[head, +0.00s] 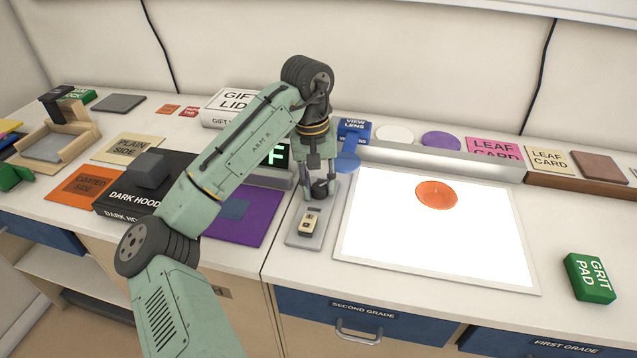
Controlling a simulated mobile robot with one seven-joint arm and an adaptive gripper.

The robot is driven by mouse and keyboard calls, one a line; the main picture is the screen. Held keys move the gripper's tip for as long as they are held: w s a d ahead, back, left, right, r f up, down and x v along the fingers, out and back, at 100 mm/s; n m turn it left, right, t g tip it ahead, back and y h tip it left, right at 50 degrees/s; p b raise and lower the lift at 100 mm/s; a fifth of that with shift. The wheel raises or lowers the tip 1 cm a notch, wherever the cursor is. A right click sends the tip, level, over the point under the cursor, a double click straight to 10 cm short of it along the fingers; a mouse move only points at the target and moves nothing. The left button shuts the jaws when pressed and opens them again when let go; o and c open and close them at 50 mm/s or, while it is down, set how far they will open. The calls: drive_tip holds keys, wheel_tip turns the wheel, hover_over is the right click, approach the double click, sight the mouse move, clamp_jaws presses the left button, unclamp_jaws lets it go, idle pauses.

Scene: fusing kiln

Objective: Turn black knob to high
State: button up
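The black knob (320,189) sits at the far end of a small grey plate (304,241), left of the bright light panel. My gripper (319,186) points down over it, with one finger on each side of the knob. The fingers are apart, but I cannot tell whether they touch the knob. The knob's pointer and any setting marks are too small or hidden to read. A cream rocker switch (309,223) is on the same plate, nearer the front. A dark display (277,155) behind shows a green "F"; my arm hides the rest.
The light panel (390,245) holds an orange dish (436,194). A green grit pad (590,278) lies at right. The dark hood box (130,197) and a purple sheet (245,228) lie left, partly behind my arm. A blue view lens block (354,131) stands behind the gripper.

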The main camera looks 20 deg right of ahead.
drive_tip(key=o, duration=0.4)
idle(0.4)
